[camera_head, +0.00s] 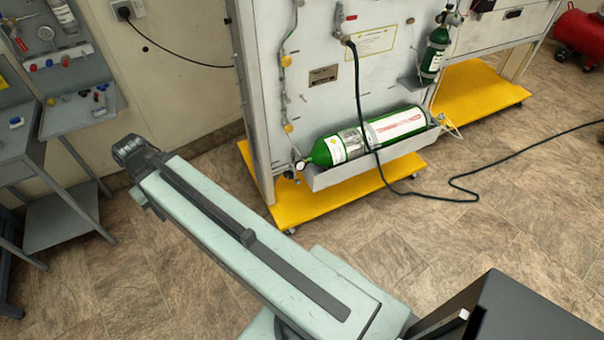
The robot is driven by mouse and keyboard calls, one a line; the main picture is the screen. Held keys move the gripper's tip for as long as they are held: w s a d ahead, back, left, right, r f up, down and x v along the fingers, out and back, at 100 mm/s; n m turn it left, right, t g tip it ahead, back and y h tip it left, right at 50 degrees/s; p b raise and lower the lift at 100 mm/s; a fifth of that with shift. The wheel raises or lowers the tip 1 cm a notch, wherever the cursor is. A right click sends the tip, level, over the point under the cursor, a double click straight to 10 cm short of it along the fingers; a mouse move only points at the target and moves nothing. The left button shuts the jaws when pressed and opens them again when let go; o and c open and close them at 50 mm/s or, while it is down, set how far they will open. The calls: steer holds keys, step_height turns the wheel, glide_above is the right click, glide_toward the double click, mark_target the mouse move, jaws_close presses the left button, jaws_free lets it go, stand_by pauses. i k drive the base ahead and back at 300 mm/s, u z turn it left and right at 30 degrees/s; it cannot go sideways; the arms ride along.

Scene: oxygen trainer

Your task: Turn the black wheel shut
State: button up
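I cannot make out a black wheel for certain. A green cylinder with a white label (386,128) lies in a grey tray on the white trainer panel. At its left end is a small round gauge (300,165) with small fittings. An upright green cylinder (434,55) hangs at the upper right, with a dark valve and gauge part (448,18) on top, too small to read. My arm reaches from the lower middle to the left, ending in a dark joint left of the panel and apart from it. No gripper fingers show.
The panel stands on yellow wheeled bases (300,207). A black hose (470,190) runs from the panel onto the floor. Grey shelves (85,112) with small parts stand at left, and a red tank (585,32) at far right. The tiled floor in front is mostly clear.

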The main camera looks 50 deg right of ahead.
mark_target(289, 175)
steer(key=z, duration=0.2)
steer(key=k, duration=1.2)
steer(key=u, duration=0.55)
steer(key=i, duration=1)
